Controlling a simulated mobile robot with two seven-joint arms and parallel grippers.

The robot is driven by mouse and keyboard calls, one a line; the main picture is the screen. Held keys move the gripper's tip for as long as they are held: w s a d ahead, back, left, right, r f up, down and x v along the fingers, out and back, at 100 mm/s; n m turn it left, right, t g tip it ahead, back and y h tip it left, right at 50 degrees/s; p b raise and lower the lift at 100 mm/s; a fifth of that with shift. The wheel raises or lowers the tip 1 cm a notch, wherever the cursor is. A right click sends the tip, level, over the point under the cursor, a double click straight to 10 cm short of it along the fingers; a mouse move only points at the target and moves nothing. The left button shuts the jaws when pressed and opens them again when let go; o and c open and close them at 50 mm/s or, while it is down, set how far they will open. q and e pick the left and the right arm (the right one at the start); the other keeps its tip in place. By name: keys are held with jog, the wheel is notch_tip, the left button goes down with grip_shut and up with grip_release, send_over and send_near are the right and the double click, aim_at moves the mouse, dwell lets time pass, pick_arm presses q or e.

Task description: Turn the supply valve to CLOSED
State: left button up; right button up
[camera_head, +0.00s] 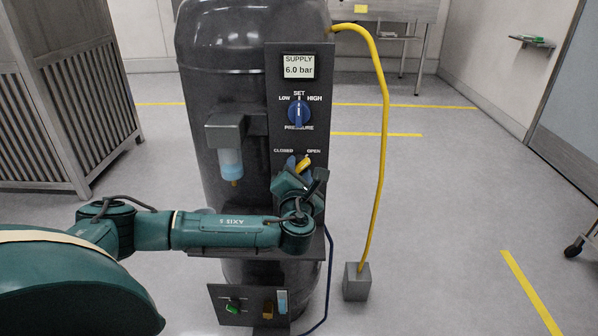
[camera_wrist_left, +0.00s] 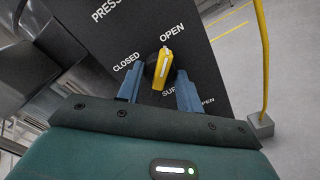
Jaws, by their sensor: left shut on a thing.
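The supply valve's yellow handle (camera_head: 304,162) is on the dark panel (camera_head: 283,60), between the CLOSED label on the left and the OPEN label on the right. It tilts up and to the right, toward OPEN. My left wrist hides the panel just below the valve. My right gripper is not in view.
A blue pressure knob (camera_head: 299,113) and a display (camera_head: 298,67) reading 6.0 bar sit above the valve. A yellow hose (camera_head: 384,130) runs down to a grey block (camera_head: 357,281) at the right. A lower box (camera_head: 222,308) carries small switches. A slatted cabinet (camera_head: 75,100) stands left.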

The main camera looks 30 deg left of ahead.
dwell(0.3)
pick_arm(q)
jog(key=n+p, duration=0.1)
jog(key=n, duration=0.2)
jog(key=shift+n, duration=0.4)
jog(key=n, duration=0.4)
jog(key=shift+n, duration=0.3)
jog(key=n, duration=0.4)
jog(key=shift+f+n, duration=0.1)
jog(key=shift+n, duration=0.2)
jog(key=n+b, duration=0.1)
jog(key=n, duration=0.3)
jog(key=shift+n, duration=0.4)
jog(key=o, duration=1)
